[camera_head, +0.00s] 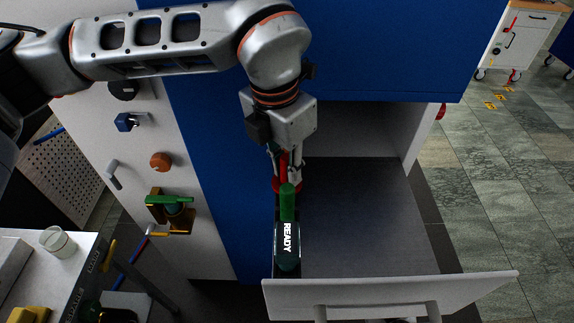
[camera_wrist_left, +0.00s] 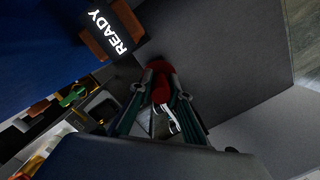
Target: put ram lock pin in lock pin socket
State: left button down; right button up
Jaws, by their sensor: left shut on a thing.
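My left gripper (camera_head: 287,178) reaches down into the open front of the blue and white press cabinet. It is shut on a red piece, which I take to be the ram lock pin (camera_wrist_left: 160,70). In the left wrist view, the piece sits between the fingers of the gripper (camera_wrist_left: 158,98), with a bright metal part beside it. In the head view, the fingers hide most of it. A green bar (camera_head: 287,203) and a dark block marked READY (camera_head: 287,240) lie just in front of the gripper. I cannot make out the lock pin socket. My right gripper is not in view.
A grey floor panel (camera_head: 360,215) inside the opening is clear to the right. A pale front panel (camera_head: 390,292) bounds it in front. The left cabinet face carries a brown knob (camera_head: 161,162) and a brass bracket (camera_head: 171,213). A side table (camera_head: 60,275) stands lower left.

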pick_arm(q)
jog(key=shift+f, duration=0.15)
jog(key=c, duration=1.9)
grip_release()
notch_tip(320, 180, up, 12)
jog(key=s+a, duration=0.1)
jog(key=shift+r+b, duration=0.2)
jog(key=shift+b, duration=0.1)
